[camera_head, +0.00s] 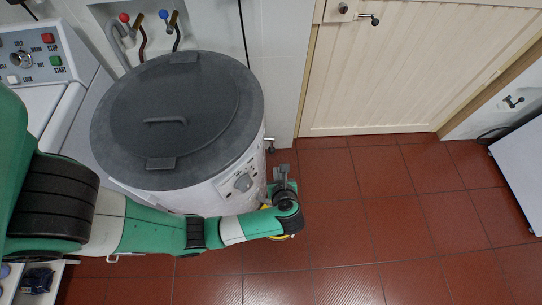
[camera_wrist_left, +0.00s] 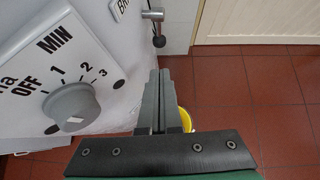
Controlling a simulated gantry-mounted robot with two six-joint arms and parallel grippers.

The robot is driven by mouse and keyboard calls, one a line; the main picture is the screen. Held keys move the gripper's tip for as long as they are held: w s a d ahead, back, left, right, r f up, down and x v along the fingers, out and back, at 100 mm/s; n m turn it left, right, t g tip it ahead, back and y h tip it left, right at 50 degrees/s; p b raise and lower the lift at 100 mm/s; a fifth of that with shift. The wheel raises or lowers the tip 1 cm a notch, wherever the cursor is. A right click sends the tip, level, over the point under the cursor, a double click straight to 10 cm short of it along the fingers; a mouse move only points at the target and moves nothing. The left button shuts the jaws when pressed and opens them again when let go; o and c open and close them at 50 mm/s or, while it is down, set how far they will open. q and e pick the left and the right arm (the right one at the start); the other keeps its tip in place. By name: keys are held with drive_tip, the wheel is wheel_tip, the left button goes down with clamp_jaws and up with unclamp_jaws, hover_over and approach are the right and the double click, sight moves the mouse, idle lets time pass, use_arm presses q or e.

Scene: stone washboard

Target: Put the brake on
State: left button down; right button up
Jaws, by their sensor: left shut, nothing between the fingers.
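The brake lever (camera_head: 270,145) is a short metal rod with a dark ball end on the right side of the white drum machine (camera_head: 205,200). In the left wrist view the lever (camera_wrist_left: 158,40) points down, beside a partly cut-off label starting "BR" (camera_wrist_left: 119,8). My left gripper (camera_head: 283,170) is shut and empty, just in front of the lever in the head view. In the left wrist view its fingers (camera_wrist_left: 160,82) point toward the lever, apparently apart from it. My right gripper is not in view.
A dial (camera_wrist_left: 72,104) marked OFF, MIN and numbers is on the machine's front, left of my gripper. A dark round lid (camera_head: 180,105) covers the top. Something yellow (camera_wrist_left: 186,121) shows partly behind my fingers. Red tiled floor (camera_head: 390,225) is clear to the right.

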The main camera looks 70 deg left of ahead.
use_arm(q)
drive_tip(key=b, duration=0.5)
approach(272, 148)
wheel_tip(272, 148, down, 3)
drive_tip(key=a, duration=0.2)
drive_tip(key=a+f+b, duration=0.1)
drive_tip(key=a, duration=0.1)
drive_tip(key=shift+w+f, duration=0.15)
drive_tip(key=shift+w, duration=0.25)
drive_tip(key=shift+w+a, duration=0.1)
drive_tip(key=shift+a, duration=0.3)
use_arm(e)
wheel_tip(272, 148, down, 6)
